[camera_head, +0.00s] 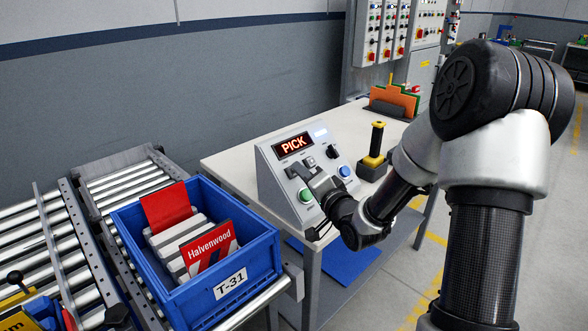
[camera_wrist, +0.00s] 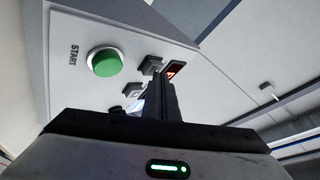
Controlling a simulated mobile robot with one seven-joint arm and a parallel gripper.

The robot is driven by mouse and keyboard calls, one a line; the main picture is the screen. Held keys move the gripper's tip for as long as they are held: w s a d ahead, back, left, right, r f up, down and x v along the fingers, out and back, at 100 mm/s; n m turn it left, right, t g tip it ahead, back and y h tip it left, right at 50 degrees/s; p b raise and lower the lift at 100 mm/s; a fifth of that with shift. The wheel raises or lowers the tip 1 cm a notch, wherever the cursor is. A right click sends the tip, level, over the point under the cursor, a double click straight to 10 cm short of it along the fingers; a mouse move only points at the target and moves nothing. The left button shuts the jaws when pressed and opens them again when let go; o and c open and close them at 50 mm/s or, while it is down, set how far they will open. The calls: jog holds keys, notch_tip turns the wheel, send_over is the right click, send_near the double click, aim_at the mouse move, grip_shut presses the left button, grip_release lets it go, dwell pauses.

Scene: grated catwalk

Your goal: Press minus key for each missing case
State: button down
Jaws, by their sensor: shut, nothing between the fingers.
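A grey sloped control box (camera_head: 268,182) stands on the table with a lit display (camera_head: 294,145) reading PICK. It has a green button (camera_head: 306,195), labelled START in the wrist view (camera_wrist: 104,61), and a blue button (camera_head: 344,171). Two small dark keys (camera_wrist: 150,64) (camera_wrist: 132,89) show beside my fingers; I cannot read a minus sign on either. My gripper (camera_wrist: 160,88) is shut and empty, its tips close over the panel; contact is unclear. A blue tote (camera_head: 195,303) labelled T-31 holds red Halvenwood cases (camera_head: 207,246) and pale cases between them.
The tote sits on a roller conveyor (camera_head: 125,185) left of the table (camera_head: 240,160). A yellow-and-black upright tool (camera_head: 375,145) and an orange folder rack (camera_head: 395,98) stand farther back on the table. Another bin (camera_head: 40,310) shows at the lower left.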

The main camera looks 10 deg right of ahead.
jog(key=shift+s+d+r, duration=0.25)
jog(key=shift+s+r, duration=0.1)
jog(key=shift+r, duration=0.1)
jog(key=shift+r+p, duration=0.1)
jog(key=shift+p, duration=0.2)
jog(key=s+d+r+p, duration=0.2)
jog(key=r+p, duration=0.1)
jog(key=shift+s+r, duration=0.15)
jog(key=shift+s, duration=0.25)
jog(key=shift+d, duration=0.1)
dwell(2.1)
